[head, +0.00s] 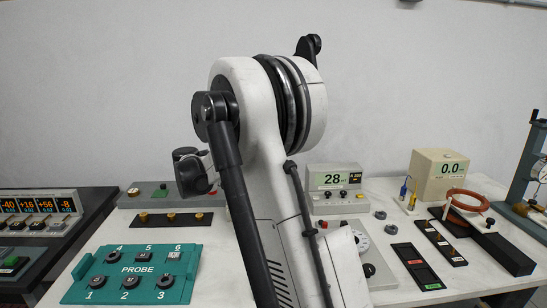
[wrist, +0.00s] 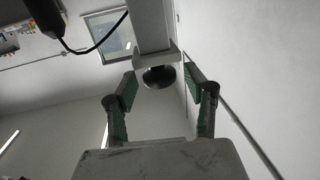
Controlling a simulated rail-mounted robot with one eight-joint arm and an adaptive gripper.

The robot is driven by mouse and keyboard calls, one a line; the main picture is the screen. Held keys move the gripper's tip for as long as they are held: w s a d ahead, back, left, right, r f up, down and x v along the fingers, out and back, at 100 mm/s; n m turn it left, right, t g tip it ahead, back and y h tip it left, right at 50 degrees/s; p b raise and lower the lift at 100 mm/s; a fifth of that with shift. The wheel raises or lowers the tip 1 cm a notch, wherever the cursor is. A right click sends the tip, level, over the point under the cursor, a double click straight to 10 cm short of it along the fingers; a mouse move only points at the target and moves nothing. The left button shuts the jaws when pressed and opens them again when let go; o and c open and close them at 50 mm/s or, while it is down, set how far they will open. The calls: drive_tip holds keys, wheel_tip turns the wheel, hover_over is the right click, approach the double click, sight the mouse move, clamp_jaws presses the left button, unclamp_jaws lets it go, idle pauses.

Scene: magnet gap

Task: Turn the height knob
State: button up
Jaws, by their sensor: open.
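In the wrist view a round black knob (wrist: 159,77) sits at the end of a grey column (wrist: 150,28), below a pale collar. No label shows on it, so I cannot confirm that it is the height knob. My gripper (wrist: 160,88) is open, its green-padded fingers on either side of the knob's outline with visible gaps; I cannot tell its depth from the knob. In the head view a grey stand (head: 525,160) at the right edge has a dark knob (head: 535,115) on top. My gripper is not clearly visible there.
A teal PROBE panel (head: 135,274) with numbered sockets lies front left. A display box reading 28 (head: 335,178) and a beige box reading 0.0 (head: 440,175) stand behind. Black trays (head: 417,265) and an orange cable coil (head: 467,200) lie right. My arm hides the middle.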

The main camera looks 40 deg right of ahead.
drive_tip(key=v, duration=0.6)
drive_tip(key=shift+a, duration=0.15)
